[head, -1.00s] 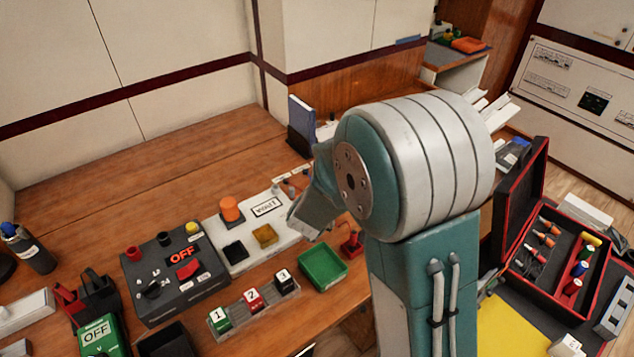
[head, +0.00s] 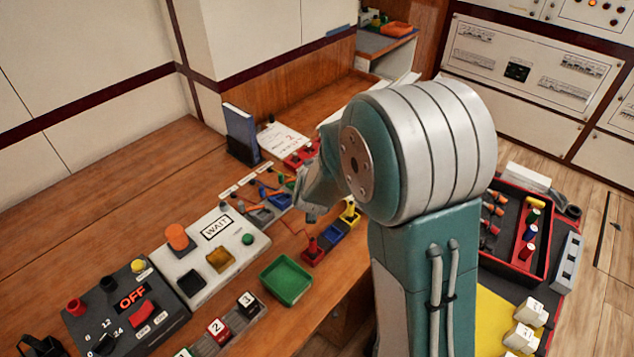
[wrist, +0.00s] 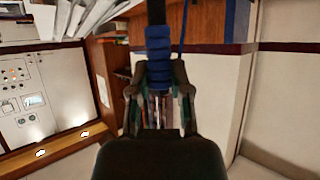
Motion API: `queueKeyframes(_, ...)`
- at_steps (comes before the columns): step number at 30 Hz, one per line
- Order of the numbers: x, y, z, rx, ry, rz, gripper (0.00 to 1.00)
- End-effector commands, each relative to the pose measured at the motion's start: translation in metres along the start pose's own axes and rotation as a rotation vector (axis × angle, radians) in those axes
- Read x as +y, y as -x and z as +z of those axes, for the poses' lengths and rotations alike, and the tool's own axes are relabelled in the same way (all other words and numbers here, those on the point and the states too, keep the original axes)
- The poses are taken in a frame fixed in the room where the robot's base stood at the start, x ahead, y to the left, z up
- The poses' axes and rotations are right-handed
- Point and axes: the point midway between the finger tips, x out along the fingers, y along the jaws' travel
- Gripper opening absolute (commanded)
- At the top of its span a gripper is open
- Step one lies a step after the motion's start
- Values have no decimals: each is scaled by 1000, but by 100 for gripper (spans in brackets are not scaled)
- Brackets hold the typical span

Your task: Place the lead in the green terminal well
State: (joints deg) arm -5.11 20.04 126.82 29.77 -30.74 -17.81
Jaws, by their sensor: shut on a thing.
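In the wrist view my gripper (wrist: 159,92) is shut on a lead (wrist: 159,50) with a blue ribbed sleeve and a dark upper part. A thin blue cable shows beside it. In the head view my arm hides the fingers and the lead. A green open-topped tray (head: 286,281) lies near the table's front edge, left of my arm. Small red (head: 313,251), blue (head: 331,236) and yellow (head: 349,215) holders stand in a row beside my arm. I cannot tell whether the green tray is the green terminal well or whether another one is hidden.
A white box marked WAIT (head: 216,229) and a dark box reading OFF (head: 132,297) stand to the left. Numbered blocks (head: 216,328) are in front. A blue binder (head: 241,134) stands behind. An open red-edged case (head: 511,257) is at right.

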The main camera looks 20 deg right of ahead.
Motion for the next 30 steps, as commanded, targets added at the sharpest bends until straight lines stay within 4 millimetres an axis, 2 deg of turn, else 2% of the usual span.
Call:
queueKeyframes(5, -6, -29, -1, -3, 3, -3, 0)
queueKeyframes(15, -18, -102, -6, -2, 1, -2, 0)
queueKeyframes(21, -23, -138, 11, -2, 3, -2, 0)
queueKeyframes(24, -25, -152, 16, -1, 2, -2, 0)
queueKeyframes(30, -27, -164, 21, 1, 2, -2, 0)
